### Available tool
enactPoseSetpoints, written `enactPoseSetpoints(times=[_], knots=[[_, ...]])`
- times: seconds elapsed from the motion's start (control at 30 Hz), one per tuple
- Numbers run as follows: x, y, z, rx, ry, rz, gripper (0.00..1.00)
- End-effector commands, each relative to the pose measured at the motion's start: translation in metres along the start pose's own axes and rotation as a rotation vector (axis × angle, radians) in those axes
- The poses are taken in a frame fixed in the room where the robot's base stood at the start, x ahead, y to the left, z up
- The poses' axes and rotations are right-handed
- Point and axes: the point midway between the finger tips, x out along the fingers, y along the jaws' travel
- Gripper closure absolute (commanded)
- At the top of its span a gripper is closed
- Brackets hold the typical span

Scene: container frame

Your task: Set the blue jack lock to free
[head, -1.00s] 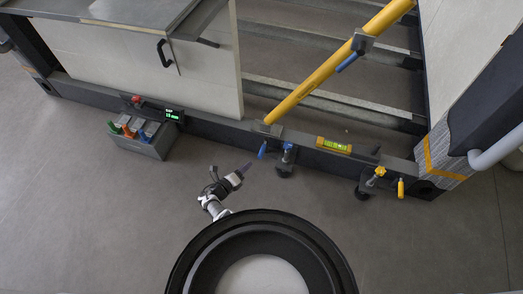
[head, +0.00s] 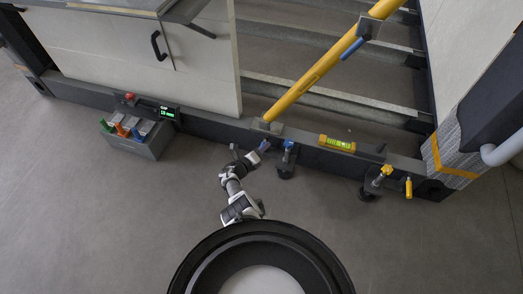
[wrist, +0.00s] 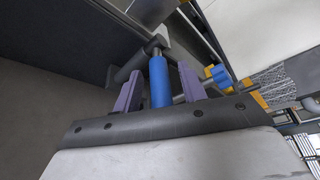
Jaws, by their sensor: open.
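The blue jack has a blue knob (head: 288,144) on top, beside the frame's dark lower beam. The knob also shows at the right in the wrist view (wrist: 218,75). The jack's blue lock handle (wrist: 159,88) stands in the middle of the wrist view, joined to a dark crossbar at its far end. My gripper (wrist: 160,80) is open, with one purple finger on each side of the handle. I cannot tell whether either finger touches it. In the head view my gripper (head: 256,149) is just left of the blue knob, and handle and fingers are hard to separate there.
A yellow jack (head: 384,172) and a yellow level (head: 337,144) are to the right along the beam (head: 215,129). A yellow diagonal brace (head: 310,77) rises above. A grey box with coloured handles (head: 140,147) stands left. The floor between is clear.

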Motion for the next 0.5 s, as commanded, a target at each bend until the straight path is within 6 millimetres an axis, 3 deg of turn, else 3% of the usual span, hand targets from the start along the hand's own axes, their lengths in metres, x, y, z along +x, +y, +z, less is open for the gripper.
enactPoseSetpoints(times=[0.13,0.4,0.5], knots=[[-0.0002,-0.0002,0.0000,0.000,0.000,0.000,0.61],[-0.0004,0.0000,-0.0001,0.000,0.000,0.000,0.96],[-0.0004,0.0000,-0.0002,0.000,0.001,0.000,1.00]])
